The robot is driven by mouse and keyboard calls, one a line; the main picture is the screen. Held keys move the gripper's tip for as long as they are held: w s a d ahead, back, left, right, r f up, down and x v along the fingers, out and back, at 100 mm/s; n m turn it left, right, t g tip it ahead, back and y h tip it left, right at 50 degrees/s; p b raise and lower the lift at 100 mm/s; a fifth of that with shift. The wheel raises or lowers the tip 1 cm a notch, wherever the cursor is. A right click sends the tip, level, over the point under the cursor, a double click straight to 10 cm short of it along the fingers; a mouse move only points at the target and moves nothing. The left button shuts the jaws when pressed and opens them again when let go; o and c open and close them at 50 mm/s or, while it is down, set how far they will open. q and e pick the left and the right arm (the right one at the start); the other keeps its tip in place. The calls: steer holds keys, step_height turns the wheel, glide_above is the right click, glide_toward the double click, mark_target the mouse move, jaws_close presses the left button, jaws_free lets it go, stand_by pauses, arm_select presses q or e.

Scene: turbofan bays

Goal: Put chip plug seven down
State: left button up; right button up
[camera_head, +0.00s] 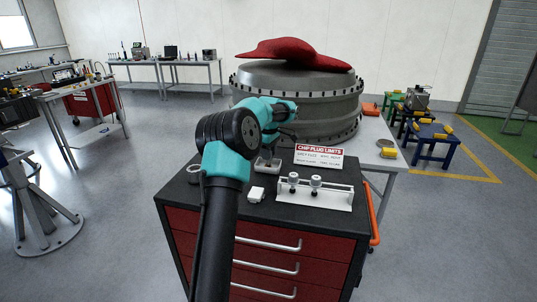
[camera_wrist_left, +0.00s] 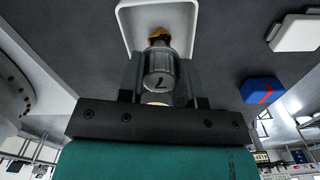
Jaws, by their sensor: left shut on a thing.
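My left gripper (camera_head: 268,153) is shut on chip plug seven (camera_wrist_left: 160,68), a grey metal plug whose knob carries a 7. In the left wrist view the plug's far end is dark with an orange-yellow part, over a small white-rimmed tray (camera_wrist_left: 129,22). The same tray (camera_head: 266,165) shows in the head view on the cart's dark top, right under the gripper. I cannot tell whether the plug touches the tray floor. My arm hides most of the plug in the head view. My right gripper is not in view.
A white rack (camera_head: 325,199) with two plugs stands on the red cart (camera_head: 210,223), in front of a "CHIP PLUG LIMITS" sign (camera_head: 319,156). A white block (camera_head: 256,194) lies near the tray. The large engine casing (camera_head: 330,98) with a red cover stands behind.

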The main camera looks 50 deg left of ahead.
arm_select(q)
steer(key=shift+f, duration=0.2)
steer(key=shift+f, duration=0.1)
steer(key=o, duration=0.9)
steer(key=shift+o, duration=0.2)
step_height(320, 180, up, 12)
stand_by(0.6)
